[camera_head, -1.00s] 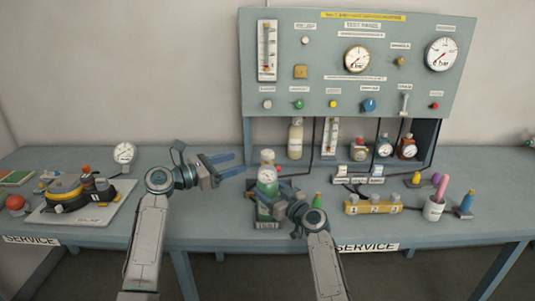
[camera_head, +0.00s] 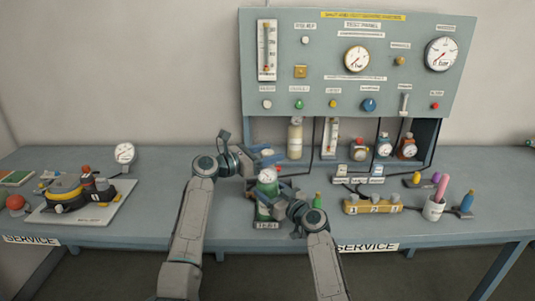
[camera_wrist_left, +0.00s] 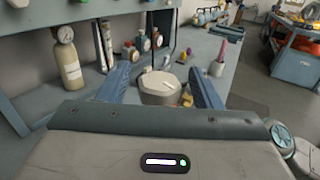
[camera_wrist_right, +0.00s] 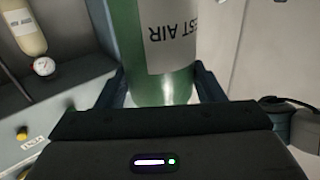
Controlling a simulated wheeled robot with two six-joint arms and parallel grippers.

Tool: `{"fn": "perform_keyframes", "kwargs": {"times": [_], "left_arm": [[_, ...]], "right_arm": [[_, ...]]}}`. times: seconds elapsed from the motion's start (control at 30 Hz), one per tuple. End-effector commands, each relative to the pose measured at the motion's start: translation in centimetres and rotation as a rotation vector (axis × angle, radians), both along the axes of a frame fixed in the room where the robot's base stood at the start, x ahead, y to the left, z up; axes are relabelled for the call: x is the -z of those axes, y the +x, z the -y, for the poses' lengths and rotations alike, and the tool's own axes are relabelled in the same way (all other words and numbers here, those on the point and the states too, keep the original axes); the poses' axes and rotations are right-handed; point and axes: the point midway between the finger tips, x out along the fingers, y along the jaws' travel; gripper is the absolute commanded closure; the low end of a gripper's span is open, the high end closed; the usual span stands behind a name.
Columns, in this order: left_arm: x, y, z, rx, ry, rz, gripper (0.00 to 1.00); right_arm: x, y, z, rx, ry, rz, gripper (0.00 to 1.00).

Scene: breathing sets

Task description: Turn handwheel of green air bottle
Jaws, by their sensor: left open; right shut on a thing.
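My right gripper (camera_head: 276,209) is shut on the bottle's body. The right wrist view shows the green bottle (camera_wrist_right: 160,90) with a white label, upside down in picture, between the fingers. My left gripper (camera_head: 272,157) is open at the bottle's top. In the left wrist view, the pale round handwheel (camera_wrist_left: 160,88) sits between the open fingers (camera_wrist_left: 163,82), with a visible gap on the finger sides. The fingers largely hide the handwheel in the head view.
A grey test panel (camera_head: 350,65) with gauges stands behind. A cream bottle (camera_head: 295,140) is behind the green one. A yellow block (camera_head: 372,206) and a cup (camera_head: 434,208) stand to the right. A white tray (camera_head: 112,212) with a mask lies left; bench between is clear.

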Motion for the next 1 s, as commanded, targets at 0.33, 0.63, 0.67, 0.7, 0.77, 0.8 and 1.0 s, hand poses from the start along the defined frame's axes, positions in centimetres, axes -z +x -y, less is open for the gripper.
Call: {"fn": "perform_keyframes", "kwargs": {"times": [0.33,0.63,0.67,0.7,0.77,0.8,1.0], "left_arm": [[0.01,-0.01,-0.04,0.000,0.000,0.000,0.81],[0.14,-0.03,0.04,-0.027,0.002,-0.002,0.86],[0.17,-0.04,0.07,-0.036,0.002,-0.002,0.86],[0.19,-0.04,0.07,-0.052,0.003,-0.003,0.86],[0.20,-0.04,0.08,-0.081,0.004,-0.003,0.86],[0.18,-0.04,0.08,-0.105,0.003,-0.003,0.86],[0.25,-0.05,0.15,-0.244,0.002,-0.004,0.86]], "right_arm": [[-0.06,0.01,-0.01,0.000,0.001,0.001,0.93],[-0.05,0.01,0.00,0.000,0.001,0.001,0.93],[-0.05,0.01,0.00,0.000,0.001,0.001,0.93],[-0.04,0.01,0.00,0.000,0.001,0.001,0.93],[-0.05,0.01,0.00,0.000,0.001,0.001,0.93],[-0.05,0.01,-0.01,0.000,0.001,0.001,0.93],[-0.06,0.00,-0.01,0.000,0.000,0.001,0.93]]}}
